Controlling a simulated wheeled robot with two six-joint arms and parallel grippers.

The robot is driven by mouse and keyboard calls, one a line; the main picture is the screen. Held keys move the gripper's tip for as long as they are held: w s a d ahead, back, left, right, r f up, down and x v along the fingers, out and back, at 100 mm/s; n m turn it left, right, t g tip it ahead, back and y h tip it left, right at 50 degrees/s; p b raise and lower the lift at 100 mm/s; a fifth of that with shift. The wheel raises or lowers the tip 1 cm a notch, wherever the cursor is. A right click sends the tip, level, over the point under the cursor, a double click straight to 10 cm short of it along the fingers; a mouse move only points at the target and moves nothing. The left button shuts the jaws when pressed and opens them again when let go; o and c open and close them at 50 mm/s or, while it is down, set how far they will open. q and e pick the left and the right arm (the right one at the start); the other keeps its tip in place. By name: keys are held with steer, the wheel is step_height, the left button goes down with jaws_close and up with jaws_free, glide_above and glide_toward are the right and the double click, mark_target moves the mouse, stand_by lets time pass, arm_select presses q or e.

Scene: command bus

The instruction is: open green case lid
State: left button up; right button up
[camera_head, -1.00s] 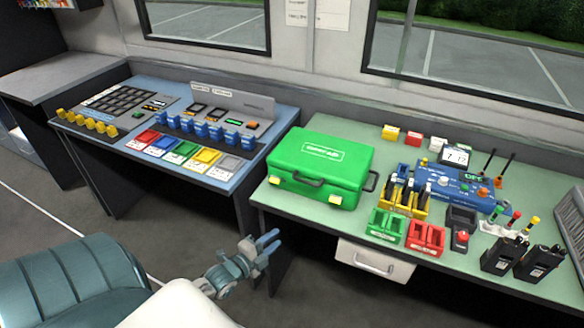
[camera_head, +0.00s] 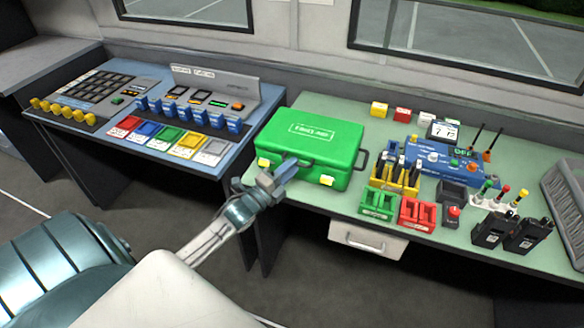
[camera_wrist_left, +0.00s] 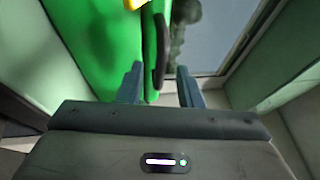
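The green case (camera_head: 318,135) stands on the pale green table with its lid down. Two yellow latches show on its front, the left one (camera_head: 264,162) and the right one (camera_head: 327,181). My left gripper (camera_head: 284,172) is at the case's front, between the latches, and hides part of the front handle. In the left wrist view its two fingers (camera_wrist_left: 159,87) are apart and look empty. The case's green side (camera_wrist_left: 105,45) and a dark handle (camera_wrist_left: 160,50) lie just ahead of them; contact cannot be told. My right gripper is not in view.
Right of the case stand a yellow rack (camera_head: 395,177), green bins (camera_head: 380,203), red bins (camera_head: 417,214), a blue device (camera_head: 445,163) and radios (camera_head: 510,233). A blue control console (camera_head: 75,130) is at left. A white drawer (camera_head: 367,239) hangs below the table edge.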

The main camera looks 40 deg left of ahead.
arm_select(q)
steer(key=shift+w+d+r, duration=0.1)
steer(key=shift+w, duration=0.35)
steer(key=shift+c, duration=0.2)
jaws_close()
